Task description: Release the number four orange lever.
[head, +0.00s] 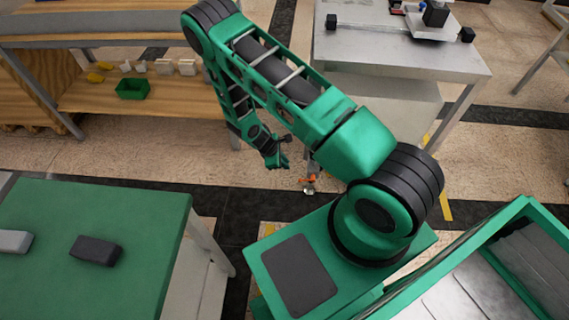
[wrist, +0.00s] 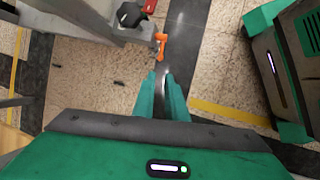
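An orange lever (wrist: 160,42) shows in the wrist view at the end of a grey metal part, above the fingertips. Its orange colour also shows small in the head view (head: 308,181), just right of my gripper (head: 279,161). No number can be read on it. In the wrist view my gripper (wrist: 161,78) has its two green fingers apart with a gap between them, and nothing is between them. The fingertips point toward the lever and appear apart from it. My arm hides part of the area around the lever in the head view.
A black knob (wrist: 129,14) sits on the grey structure left of the lever. A grey metal table (head: 400,45) stands behind, a wooden shelf (head: 150,97) with a green bin (head: 132,88) at left. A green-topped table (head: 150,215) is at front left. Speckled floor is open between them.

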